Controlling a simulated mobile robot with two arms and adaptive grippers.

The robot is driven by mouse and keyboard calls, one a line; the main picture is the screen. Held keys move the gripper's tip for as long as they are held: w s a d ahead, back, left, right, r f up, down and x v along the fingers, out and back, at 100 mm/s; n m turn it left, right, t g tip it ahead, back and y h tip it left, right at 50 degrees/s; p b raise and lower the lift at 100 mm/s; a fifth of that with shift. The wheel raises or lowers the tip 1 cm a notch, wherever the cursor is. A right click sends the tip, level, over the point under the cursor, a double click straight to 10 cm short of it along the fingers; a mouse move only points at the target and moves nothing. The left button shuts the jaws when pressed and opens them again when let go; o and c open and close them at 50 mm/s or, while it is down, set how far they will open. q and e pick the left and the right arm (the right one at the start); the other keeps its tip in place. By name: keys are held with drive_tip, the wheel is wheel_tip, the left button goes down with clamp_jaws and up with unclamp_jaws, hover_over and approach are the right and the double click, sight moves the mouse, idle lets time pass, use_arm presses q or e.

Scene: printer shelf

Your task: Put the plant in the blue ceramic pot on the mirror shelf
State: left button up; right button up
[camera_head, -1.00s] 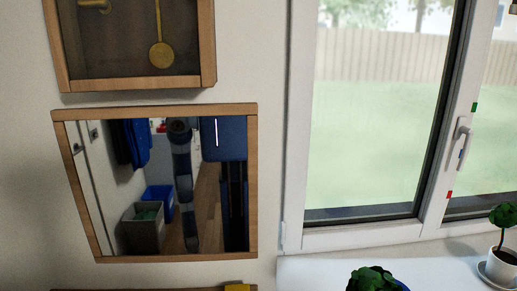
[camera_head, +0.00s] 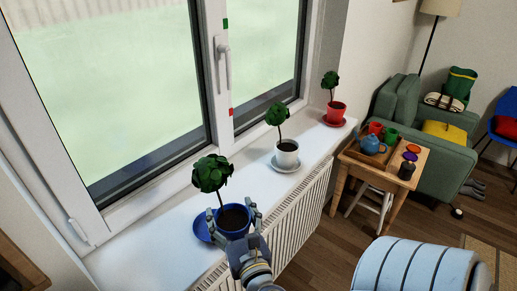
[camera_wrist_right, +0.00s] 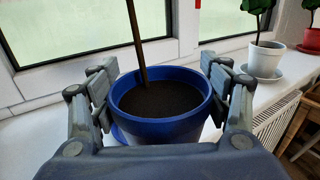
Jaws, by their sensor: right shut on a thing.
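The plant in the blue ceramic pot (camera_head: 234,218) has a thin trunk and a round leafy crown (camera_head: 211,174). It is near the front left of the white window sill, and the pot also shows in the right wrist view (camera_wrist_right: 160,125). My right gripper (camera_head: 233,211) is shut on this pot, its fingers on opposite sides below the rim (camera_wrist_right: 160,88). The pot is upright. Its blue saucer (camera_head: 201,229) shows left of it; the pot's base is hidden, so I cannot tell whether it touches the sill. My left gripper and the mirror shelf are not in view.
A white pot plant (camera_head: 287,158) and a red pot plant (camera_head: 335,115) stand farther along the window sill (camera_head: 150,245). The window handle (camera_head: 224,65) is above. A radiator (camera_head: 300,205) is below the sill. A wooden side table (camera_head: 408,182) with a tray stands right.

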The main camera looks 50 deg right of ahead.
drive_tip(key=w+d+f, duration=0.1)
drive_tip(key=w+d, duration=0.2)
drive_tip(key=w, duration=0.1)
drive_tip(key=w+d+f+p, duration=0.1)
drive_tip(key=w+d, duration=0.2)
drive_tip(key=w, duration=0.1)
drive_tip(key=w+d+f+p, duration=0.1)
drive_tip(key=w+d, duration=0.3)
drive_tip(key=w, duration=0.1)
drive_tip(key=shift+w+f, duration=0.1)
drive_tip(key=shift+f, duration=0.3)
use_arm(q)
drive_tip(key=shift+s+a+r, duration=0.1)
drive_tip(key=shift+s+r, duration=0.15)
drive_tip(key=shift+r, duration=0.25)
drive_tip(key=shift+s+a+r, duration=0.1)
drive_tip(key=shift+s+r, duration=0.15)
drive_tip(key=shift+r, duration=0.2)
use_arm(e)
drive_tip(key=shift+f, duration=0.4)
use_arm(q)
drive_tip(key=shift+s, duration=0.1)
